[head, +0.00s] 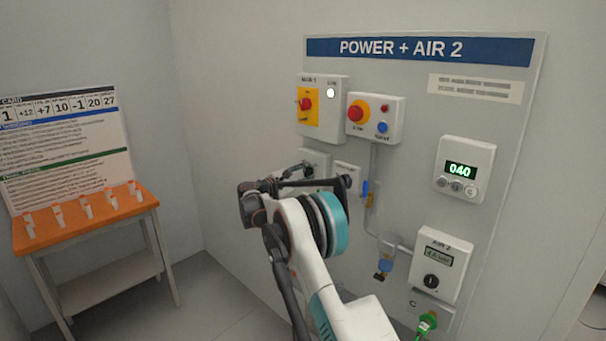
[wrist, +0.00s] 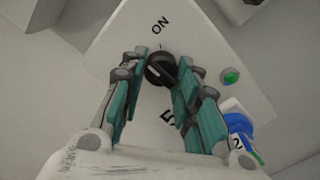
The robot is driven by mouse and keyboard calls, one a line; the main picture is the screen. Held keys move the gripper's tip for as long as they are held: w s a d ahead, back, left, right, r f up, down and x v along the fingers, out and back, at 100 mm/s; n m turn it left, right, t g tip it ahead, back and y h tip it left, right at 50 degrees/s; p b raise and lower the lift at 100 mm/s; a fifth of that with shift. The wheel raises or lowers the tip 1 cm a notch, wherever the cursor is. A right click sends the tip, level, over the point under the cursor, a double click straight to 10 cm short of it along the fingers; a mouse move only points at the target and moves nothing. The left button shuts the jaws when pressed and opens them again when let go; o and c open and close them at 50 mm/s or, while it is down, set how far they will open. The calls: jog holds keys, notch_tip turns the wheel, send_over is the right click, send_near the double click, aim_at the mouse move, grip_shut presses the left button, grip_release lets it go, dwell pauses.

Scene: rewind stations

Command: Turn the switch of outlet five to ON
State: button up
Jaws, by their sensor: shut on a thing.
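The switch of outlet five is a black round knob (wrist: 160,69) on a white box (wrist: 200,45). "ON" is printed beyond the knob and a partly hidden "5" on the near side. My gripper (wrist: 161,68) has its teal fingers on either side of the knob, closed on it. A pale mark on the knob shows, but its exact direction is hard to tell. In the head view my gripper (head: 308,172) is at the wall panel, and my arm hides most of this box (head: 315,157).
The panel (head: 400,67) carries an emergency stop box (head: 376,119), a main switch box (head: 322,104), a display reading 040 (head: 461,170) and the AIR 2 box (head: 440,265). A blue part marked 2 (wrist: 236,122) is close by my right finger. An orange-topped table (head: 85,215) stands left.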

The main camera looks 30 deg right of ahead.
jog(key=shift+m+p, duration=0.45)
jog(key=shift+m, duration=3.75)
jog(key=o, duration=1.1)
jog(key=shift+c, duration=0.2)
jog(key=shift+r, duration=0.1)
jog(key=v, duration=1.2)
jog(key=shift+r, duration=0.1)
